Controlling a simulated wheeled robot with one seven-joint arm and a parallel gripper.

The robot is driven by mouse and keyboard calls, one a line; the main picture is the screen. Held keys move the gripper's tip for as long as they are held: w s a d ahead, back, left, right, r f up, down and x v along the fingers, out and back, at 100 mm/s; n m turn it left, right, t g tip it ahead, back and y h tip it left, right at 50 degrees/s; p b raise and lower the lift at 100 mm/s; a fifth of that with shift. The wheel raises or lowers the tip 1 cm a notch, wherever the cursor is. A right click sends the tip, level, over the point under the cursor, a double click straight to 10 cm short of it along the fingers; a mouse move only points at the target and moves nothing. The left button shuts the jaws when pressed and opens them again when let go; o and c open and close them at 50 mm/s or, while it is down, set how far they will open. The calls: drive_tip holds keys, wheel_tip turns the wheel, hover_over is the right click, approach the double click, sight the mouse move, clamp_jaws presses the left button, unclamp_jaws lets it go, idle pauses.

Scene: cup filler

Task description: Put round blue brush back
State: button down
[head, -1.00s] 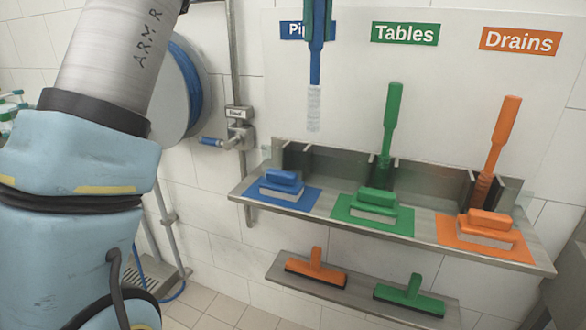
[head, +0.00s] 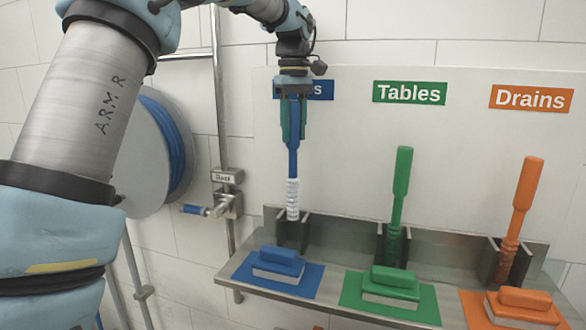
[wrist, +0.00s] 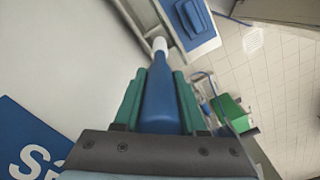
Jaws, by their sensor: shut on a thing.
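The round blue brush (head: 293,155) hangs upright from my gripper (head: 292,118), with its white bristle end (head: 292,198) pointing down. My gripper is shut on the blue handle; in the wrist view the handle (wrist: 160,100) sits between the green fingers. The bristle tip is just above or at the opening of the left holder slot (head: 290,232) on the steel shelf, under the blue sign (head: 320,90). I cannot tell whether the tip has entered the slot.
A green brush (head: 400,190) and an orange brush (head: 524,190) stand in the other slots. Blue (head: 278,265), green (head: 392,285) and orange (head: 524,305) block brushes lie on mats along the shelf (head: 235,282). A hose reel (head: 150,150) and a valve (head: 222,200) are at left.

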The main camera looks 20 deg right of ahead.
sight(294, 179)
wheel_tip(294, 179, down, 8)
drive_tip(key=shift+f+p, duration=0.25)
drive_tip(key=shift+p, duration=0.45)
drive_tip(key=shift+f, duration=0.15)
drive_tip(key=shift+c, duration=2.3)
unclamp_jaws()
wheel_tip(294, 179, up, 12)
drive_tip(key=shift+r+b, duration=0.15)
drive_tip(key=shift+b, duration=0.85)
